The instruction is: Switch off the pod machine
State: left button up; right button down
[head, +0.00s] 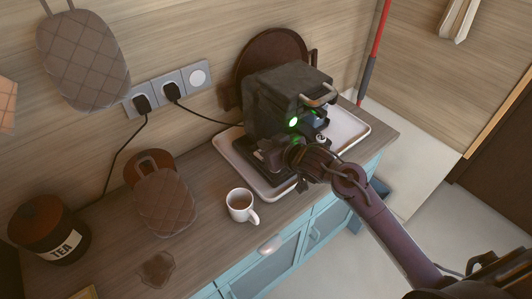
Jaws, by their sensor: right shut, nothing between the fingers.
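The pod machine (275,100) is a dark boxy appliance on a pale tray (350,127) on the counter. A green light (293,122) glows on its front, and a metal handle sits at its top right. My right gripper (294,148) reaches in from the lower right and is at the machine's front, just below the green light. It is shut and holds nothing. Its fingertips are small and dark against the machine, so I cannot tell whether they touch it. My left gripper is not in view.
A white mug (241,207) of dark drink stands left of my right arm. A tea canister (47,226) and quilted mitt (164,200) are farther left. Two plugs occupy the wall socket strip (171,84). A brown stain (157,268) marks the counter near its front edge.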

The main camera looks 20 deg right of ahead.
jog(key=f, duration=0.1)
jog(key=f+p, duration=0.1)
jog(key=f, duration=0.1)
jog(key=shift+w+a+f, duration=0.1)
jog(key=shift+w+f, duration=0.05)
jog(key=shift+w, duration=0.05)
jog(key=shift+s+f, duration=0.2)
jog(key=shift+f, duration=0.3)
